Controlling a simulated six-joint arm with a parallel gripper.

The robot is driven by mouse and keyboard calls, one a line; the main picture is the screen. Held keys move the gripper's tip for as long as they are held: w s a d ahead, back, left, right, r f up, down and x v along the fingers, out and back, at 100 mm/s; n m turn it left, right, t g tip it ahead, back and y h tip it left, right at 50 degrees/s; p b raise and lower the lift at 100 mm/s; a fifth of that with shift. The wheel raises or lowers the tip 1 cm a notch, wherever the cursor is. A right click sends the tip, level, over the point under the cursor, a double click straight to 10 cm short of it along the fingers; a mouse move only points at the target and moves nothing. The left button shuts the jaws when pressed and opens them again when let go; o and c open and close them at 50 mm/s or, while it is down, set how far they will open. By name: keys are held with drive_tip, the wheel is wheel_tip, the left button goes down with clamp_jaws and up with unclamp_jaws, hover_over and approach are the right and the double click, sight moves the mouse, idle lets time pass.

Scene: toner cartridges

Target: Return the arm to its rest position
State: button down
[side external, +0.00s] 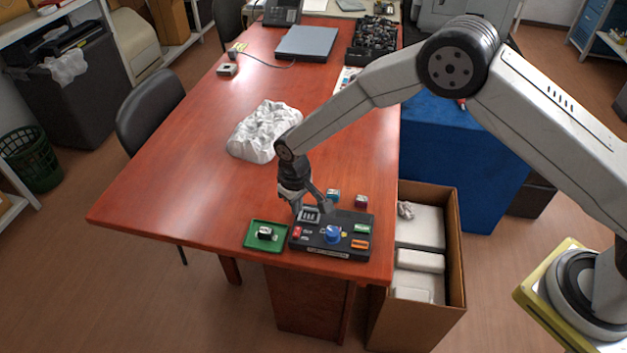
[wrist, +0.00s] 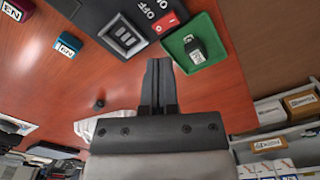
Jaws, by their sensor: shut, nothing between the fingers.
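My gripper (side external: 297,210) hangs over the front part of the red-brown wooden table (side external: 190,190), by the left back corner of a black control panel (side external: 305,243). In the wrist view my gripper (wrist: 159,80) has its fingers pressed together with nothing between them. Its tips point towards the panel (wrist: 100,18) and a small green tray (wrist: 205,62); I cannot tell whether they touch anything. The green tray (side external: 252,241) holds a small dark block with a pale top (side external: 265,232). My arm reaches in from the right, stretched out over the table.
A crumpled white bag (side external: 262,130) lies behind my gripper. Two small blocks, one teal (side external: 333,194) and one red (side external: 361,201), stand behind the panel. An open cardboard box (side external: 455,270) with white packages is at the table's right. The table's left half is mostly clear.

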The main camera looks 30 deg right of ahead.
drive_tip(key=shift+r, duration=0.25)
drive_tip(key=shift+d+r, duration=0.15)
drive_tip(key=shift+d, duration=0.05)
drive_tip(key=s+d+r+m+t, duration=0.2)
drive_tip(key=s+d+r, duration=1)
drive_tip(key=d+r, duration=0.3)
drive_tip(key=s+d+m, duration=0.1)
drive_tip(key=s+d, duration=0.4)
drive_tip(key=s, duration=0.4)
drive_tip(key=shift+r+t, duration=0.3)
drive_tip(key=shift+s+d, duration=0.1)
